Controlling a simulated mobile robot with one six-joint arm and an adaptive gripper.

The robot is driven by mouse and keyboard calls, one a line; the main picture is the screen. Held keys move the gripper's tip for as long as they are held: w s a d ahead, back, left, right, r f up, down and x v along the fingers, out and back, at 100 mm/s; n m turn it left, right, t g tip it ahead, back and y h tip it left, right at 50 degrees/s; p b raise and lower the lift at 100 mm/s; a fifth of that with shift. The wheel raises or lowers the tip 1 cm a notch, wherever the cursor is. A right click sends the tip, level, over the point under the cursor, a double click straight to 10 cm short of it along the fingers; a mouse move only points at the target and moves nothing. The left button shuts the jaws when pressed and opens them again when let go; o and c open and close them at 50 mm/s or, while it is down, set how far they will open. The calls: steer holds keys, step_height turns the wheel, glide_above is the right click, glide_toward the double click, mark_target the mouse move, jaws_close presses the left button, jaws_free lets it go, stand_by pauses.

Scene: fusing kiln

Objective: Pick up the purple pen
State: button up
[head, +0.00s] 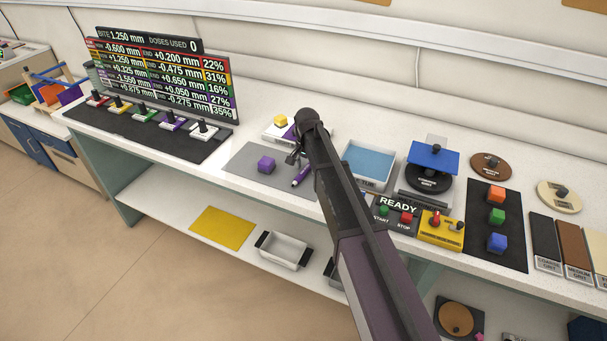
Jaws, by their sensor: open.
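The purple pen (301,176) lies on a grey mat (243,163) on the white counter, just left of my arm in the head view. My gripper (293,159) is open and hangs just above and behind the pen, with its small dark fingers showing beside my arm. I cannot tell whether a finger touches the pen. The far side of the gripper is hidden behind my arm.
A purple cube (266,164) sits left of the pen, close to the gripper. A white block with a yellow cube (280,120) stands behind. A blue-bottomed tray (367,164) and a READY panel (397,214) lie right of my arm. A readout board (163,75) stands left.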

mark_target(306, 168)
steer(key=shift+c, duration=0.2)
jaws_close()
steer(key=shift+r, duration=0.15)
stand_by(0.3)
step_height(306, 168, up, 4)
steer(key=p, duration=0.4)
steer(key=shift+f, duration=0.2)
steer(key=s, duration=0.5)
steer(key=s+d, duration=0.1)
steer(key=s, duration=0.4)
steer(key=s+d+r+p, duration=0.1)
steer(key=s, duration=0.4)
steer(key=shift+s+d, duration=0.25)
steer(key=shift+s, duration=0.15)
steer(key=shift+s, duration=0.15)
